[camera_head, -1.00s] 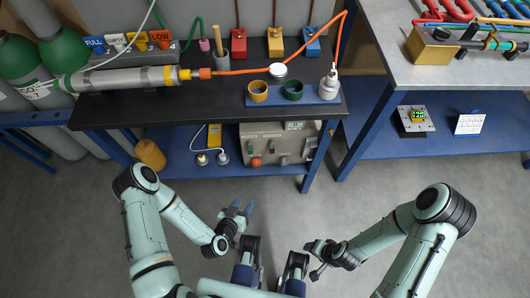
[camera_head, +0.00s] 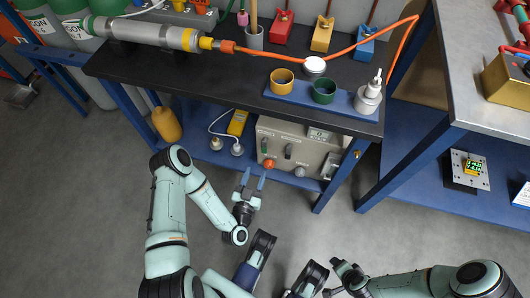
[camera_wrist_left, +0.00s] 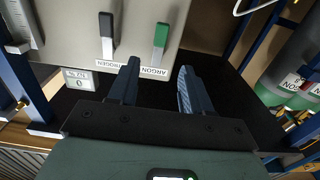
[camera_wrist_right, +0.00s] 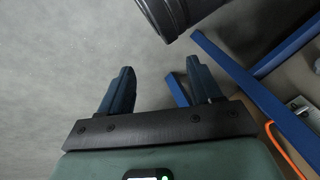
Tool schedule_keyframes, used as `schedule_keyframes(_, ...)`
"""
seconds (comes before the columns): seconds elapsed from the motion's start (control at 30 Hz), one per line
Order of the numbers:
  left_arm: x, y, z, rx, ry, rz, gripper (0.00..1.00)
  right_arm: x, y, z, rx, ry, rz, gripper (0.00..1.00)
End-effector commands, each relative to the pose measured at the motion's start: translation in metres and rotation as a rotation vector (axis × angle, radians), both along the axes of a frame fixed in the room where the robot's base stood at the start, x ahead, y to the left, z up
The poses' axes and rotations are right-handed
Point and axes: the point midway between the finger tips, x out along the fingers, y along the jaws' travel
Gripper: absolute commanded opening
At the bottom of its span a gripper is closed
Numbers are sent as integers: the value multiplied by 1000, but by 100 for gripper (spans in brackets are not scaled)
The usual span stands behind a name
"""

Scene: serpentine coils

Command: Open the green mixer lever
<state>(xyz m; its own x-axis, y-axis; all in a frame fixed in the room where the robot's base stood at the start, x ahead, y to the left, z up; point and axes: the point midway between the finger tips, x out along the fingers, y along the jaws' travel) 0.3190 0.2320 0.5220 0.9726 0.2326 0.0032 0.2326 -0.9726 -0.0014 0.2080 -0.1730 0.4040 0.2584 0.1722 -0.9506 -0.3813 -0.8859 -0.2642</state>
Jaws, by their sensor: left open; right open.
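The green lever (camera_wrist_left: 161,36) stands on the beige mixer box (camera_wrist_left: 139,55) in the left wrist view, above a label reading ARGON upside down. A dark lever (camera_wrist_left: 106,28) sits beside it to the left, by the NITROGEN label. The mixer box (camera_head: 307,149) is on the blue lower shelf in the head view. My left gripper (camera_head: 254,179) is open and empty, just in front of the box. In the left wrist view its fingers (camera_wrist_left: 159,70) point toward the green lever, apart from it. My right gripper (camera_wrist_right: 159,70) is open and empty over the floor.
The black worktop (camera_head: 195,75) overhangs the lower shelf, with a grey cylinder (camera_head: 150,34) and two cups on it. A yellow meter (camera_head: 237,123) is left of the box. A blue table leg (camera_head: 340,176) stands to its right. The floor in front is clear.

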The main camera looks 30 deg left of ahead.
Motion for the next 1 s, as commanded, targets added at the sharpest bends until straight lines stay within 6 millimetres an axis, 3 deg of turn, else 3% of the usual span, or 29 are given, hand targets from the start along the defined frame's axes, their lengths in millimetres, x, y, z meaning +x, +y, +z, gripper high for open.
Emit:
schedule_keyframes(0.1, 27, 8, -2, 1, -3, 4, 49, 8, -5, -8, -11, -19, -10, 64)
schedule_keyframes(0.43, 85, 21, -2, 0, 0, 3, 49, -21, -9, -34, -7, 77, -13, 64)
schedule_keyframes(0.6, 97, 24, -1, -1, 1, 3, 49, -27, -9, -39, -5, 100, -14, 64)
schedule_keyframes(0.9, 99, 24, 0, -3, 2, 1, 49, -29, -10, -40, -5, 105, -15, 64)
schedule_keyframes(0.93, 99, 24, 0, -3, 2, 1, 46, -29, -10, -40, -5, 105, -15, 64)
schedule_keyframes(1.0, 99, 24, -1, -3, 2, 1, 23, -29, -10, -40, -4, 104, -15, 64)
